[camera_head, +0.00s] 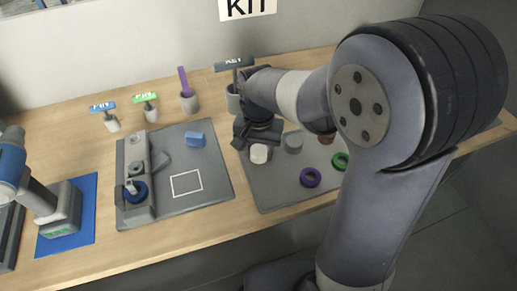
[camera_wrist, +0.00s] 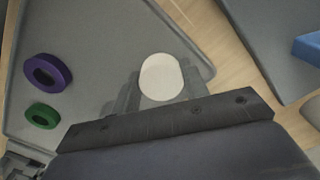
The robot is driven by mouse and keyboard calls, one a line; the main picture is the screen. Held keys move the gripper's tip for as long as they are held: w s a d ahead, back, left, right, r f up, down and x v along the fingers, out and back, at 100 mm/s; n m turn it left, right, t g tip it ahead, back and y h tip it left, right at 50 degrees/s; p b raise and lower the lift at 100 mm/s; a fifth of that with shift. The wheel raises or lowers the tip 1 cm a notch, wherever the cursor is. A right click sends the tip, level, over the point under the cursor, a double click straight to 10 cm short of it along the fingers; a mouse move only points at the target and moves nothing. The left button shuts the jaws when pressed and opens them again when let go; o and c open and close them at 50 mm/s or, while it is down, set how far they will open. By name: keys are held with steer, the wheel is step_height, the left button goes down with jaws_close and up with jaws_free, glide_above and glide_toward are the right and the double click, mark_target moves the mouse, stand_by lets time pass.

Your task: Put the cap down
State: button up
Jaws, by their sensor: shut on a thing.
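The cap, a white round piece (camera_head: 259,153), is held between the fingers of my gripper (camera_head: 257,143). It also shows in the wrist view (camera_wrist: 161,78), with a dark finger on each side of it. My gripper is shut on it over the grey right-hand mat (camera_head: 267,195), near that mat's left side. I cannot tell whether the cap touches the mat. My arm hides part of the mat's right side.
The left mat (camera_head: 215,177) bears a blue block (camera_head: 196,139), a grey fixture (camera_head: 134,180) and a white-outlined square. Cups with tools stand behind.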

mark_target(258, 151)
steer(key=shift+f, duration=0.15)
steer(key=o, duration=0.8)
step_height(258, 151, up, 12)
steer(key=shift+r+p, duration=0.2)
steer(key=shift+p, duration=0.35)
